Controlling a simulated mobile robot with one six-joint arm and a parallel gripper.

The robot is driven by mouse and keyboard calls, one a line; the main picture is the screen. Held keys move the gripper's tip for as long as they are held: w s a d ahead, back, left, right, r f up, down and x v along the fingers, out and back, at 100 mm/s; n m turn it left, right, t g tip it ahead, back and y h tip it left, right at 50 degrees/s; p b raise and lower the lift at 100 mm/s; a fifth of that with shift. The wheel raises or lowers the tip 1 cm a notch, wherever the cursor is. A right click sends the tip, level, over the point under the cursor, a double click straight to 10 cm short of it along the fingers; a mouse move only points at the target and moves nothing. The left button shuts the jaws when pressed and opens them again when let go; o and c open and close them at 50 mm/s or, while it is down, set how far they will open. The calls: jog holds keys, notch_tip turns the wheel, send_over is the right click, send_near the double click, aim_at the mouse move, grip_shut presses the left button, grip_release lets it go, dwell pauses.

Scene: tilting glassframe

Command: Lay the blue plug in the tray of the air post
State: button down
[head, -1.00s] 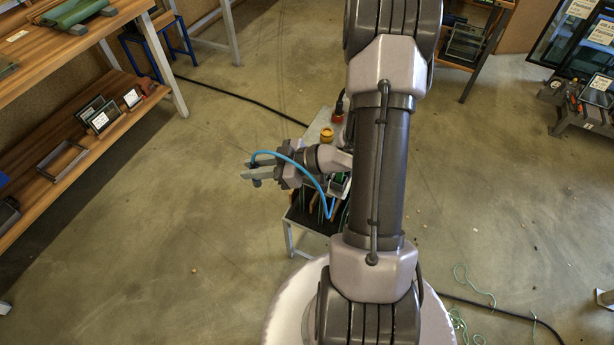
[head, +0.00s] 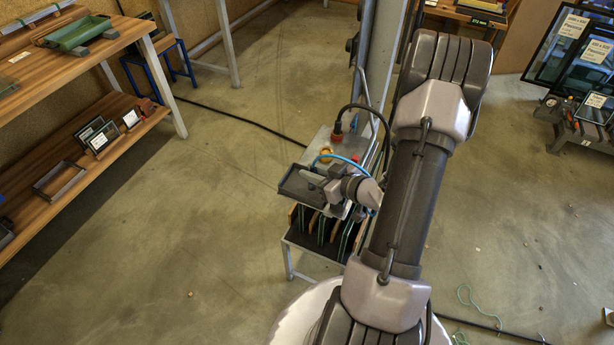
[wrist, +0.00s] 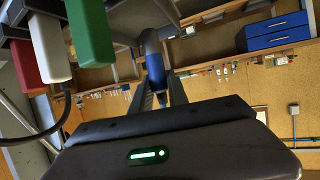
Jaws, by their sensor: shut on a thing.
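My gripper (head: 312,178) is shut on the blue plug, with its fingers pointing left over the dark, shallow tray (head: 286,192) of the air post (head: 326,139). The plug (wrist: 155,68) shows in the wrist view as a blue cylinder with a grey part above it, between the two finger ends (wrist: 160,92). In the head view the plug is too small to tell apart. A blue hose (head: 342,158) arcs from near the fingertips back to my wrist. Whether the plug touches the tray floor I cannot tell.
Below is a rack (head: 315,225) with upright panels and green cords. Red, white and green blocks (wrist: 50,40) are close at the wrist view's upper left. Floor to the left is clear.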

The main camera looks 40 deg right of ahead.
jog(key=shift+w+d+f+b, duration=0.25)
jog(key=shift+w+f+b, duration=0.15)
jog(key=shift+w+f, duration=0.25)
jog(key=shift+w+d+f+b, duration=0.25)
jog(key=shift+w+f+b, duration=0.15)
jog(key=shift+w+f, duration=0.25)
jog(key=shift+w+d+f+b, duration=0.25)
jog(key=shift+w+f+b, duration=0.15)
jog(key=shift+w+f, duration=0.2)
jog(key=shift+f, duration=0.1)
jog(key=shift+f, duration=0.2)
jog(key=c, duration=1.3)
grip_release()
jog(key=shift+r, duration=0.1)
